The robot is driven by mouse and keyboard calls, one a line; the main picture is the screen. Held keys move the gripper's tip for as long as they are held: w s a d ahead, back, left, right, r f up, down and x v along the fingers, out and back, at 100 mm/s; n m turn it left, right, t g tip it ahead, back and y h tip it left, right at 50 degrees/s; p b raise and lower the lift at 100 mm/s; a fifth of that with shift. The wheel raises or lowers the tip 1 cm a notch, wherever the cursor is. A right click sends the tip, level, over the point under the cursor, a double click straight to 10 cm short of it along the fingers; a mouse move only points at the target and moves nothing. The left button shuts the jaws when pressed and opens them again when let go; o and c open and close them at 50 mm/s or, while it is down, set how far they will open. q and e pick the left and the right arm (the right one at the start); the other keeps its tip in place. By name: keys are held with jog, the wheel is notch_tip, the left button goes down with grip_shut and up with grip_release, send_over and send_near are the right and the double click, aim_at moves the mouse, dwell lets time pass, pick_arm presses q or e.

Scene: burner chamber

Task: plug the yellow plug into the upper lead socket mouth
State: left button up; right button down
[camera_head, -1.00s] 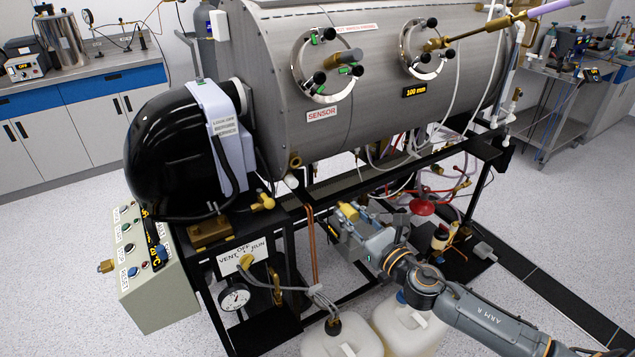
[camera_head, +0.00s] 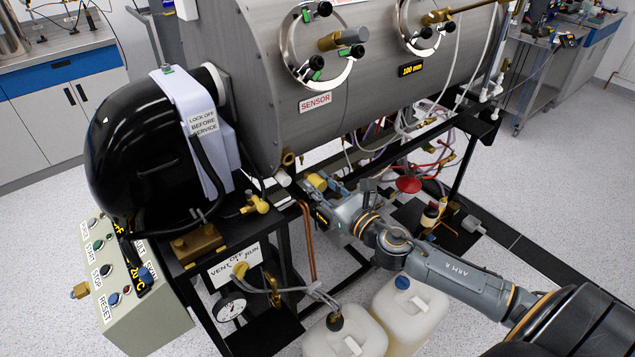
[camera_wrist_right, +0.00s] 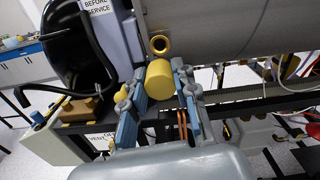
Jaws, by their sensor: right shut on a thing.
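The yellow plug (camera_head: 317,181) is in my right gripper (camera_head: 323,189), under the near lower side of the steel chamber. In the right wrist view the plug (camera_wrist_right: 159,78) shows as a yellow cylinder between the two blue-grey fingers (camera_wrist_right: 159,92), which are shut on it. A round brass-yellow socket mouth (camera_wrist_right: 159,45) with a dark hole is just above the plug there. In the head view this mouth (camera_head: 288,158) is up and left of the plug, with a visible gap. I cannot tell its depth distance. My left gripper is out of view.
A white cylindrical end (camera_head: 283,178) sits below the brass mouth. The black frame rail (camera_head: 340,163), a yellow valve (camera_head: 257,203) and copper pipes (camera_head: 307,240) are close to my gripper. White jugs (camera_head: 412,312) stand below my right arm. A black dome (camera_head: 135,150) is at left.

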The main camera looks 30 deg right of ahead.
aim_at(307, 173)
jog(key=shift+s, duration=0.1)
jog(key=shift+r+p, duration=0.15)
jog(key=shift+p, duration=0.2)
jog(key=shift+w, duration=0.3)
jog(key=w, duration=0.3)
jog(key=shift+w+a, duration=0.1)
jog(key=shift+a, duration=0.15)
jog(key=shift+w+a+p, duration=0.1)
jog(key=shift+w+p, duration=0.2)
jog(key=shift+w, duration=0.5)
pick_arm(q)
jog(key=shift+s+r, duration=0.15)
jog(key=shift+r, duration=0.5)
pick_arm(e)
jog(key=shift+w, duration=0.2)
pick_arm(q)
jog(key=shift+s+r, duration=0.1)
pick_arm(e)
jog(key=shift+w, duration=0.15)
